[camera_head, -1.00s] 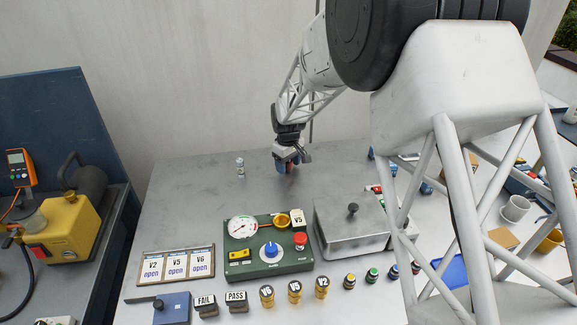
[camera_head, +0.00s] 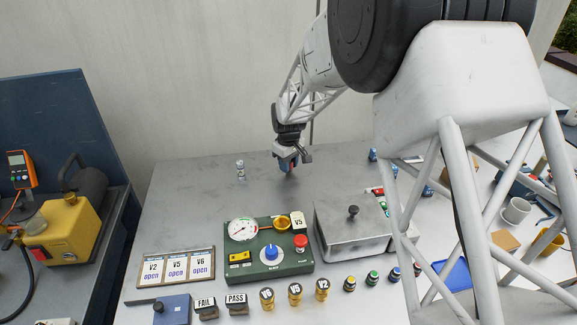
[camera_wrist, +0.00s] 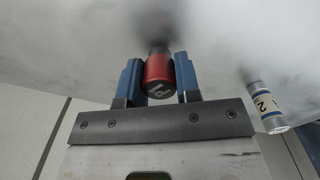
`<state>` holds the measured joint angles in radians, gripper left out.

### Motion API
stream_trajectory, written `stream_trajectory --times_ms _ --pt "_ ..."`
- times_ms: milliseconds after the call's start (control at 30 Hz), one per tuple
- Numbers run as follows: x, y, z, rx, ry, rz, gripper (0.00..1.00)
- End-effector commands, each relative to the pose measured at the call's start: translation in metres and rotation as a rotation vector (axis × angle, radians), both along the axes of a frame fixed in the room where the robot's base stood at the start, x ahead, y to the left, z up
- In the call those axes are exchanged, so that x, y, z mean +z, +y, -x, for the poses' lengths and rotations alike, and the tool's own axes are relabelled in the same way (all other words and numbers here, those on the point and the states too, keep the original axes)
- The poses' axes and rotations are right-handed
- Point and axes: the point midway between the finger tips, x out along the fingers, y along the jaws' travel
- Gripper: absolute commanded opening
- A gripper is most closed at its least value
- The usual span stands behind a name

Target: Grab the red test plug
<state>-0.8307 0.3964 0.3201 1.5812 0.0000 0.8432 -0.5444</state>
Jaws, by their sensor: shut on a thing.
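The red test plug (camera_wrist: 160,70) stands between the two blue fingers of my gripper (camera_wrist: 160,82) in the wrist view. It has a dark end cap with a light mark on it. The fingers are shut on it from both sides. In the head view my gripper (camera_head: 286,166) is low over the back of the grey table, and the plug is mostly hidden by the fingers. I cannot tell whether the plug touches the table.
A small silver cylinder with a label (camera_head: 241,169) stands left of my gripper and shows in the wrist view (camera_wrist: 266,106). In front are a green gauge panel (camera_head: 268,268), a lidded metal box (camera_head: 350,230) and a label board (camera_head: 176,268).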

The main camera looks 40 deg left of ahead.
Motion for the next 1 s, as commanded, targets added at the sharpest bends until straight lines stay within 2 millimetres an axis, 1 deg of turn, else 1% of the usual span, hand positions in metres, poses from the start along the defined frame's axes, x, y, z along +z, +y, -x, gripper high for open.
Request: stream_trajectory --times_ms 233,567,1000 --pt "0.029 0.000 0.000 0.000 -0.001 -0.002 0.08" --pt "0.032 -0.031 0.030 0.000 0.000 0.001 0.08" --pt "0.038 -0.081 0.076 0.000 0.000 0.000 0.08"
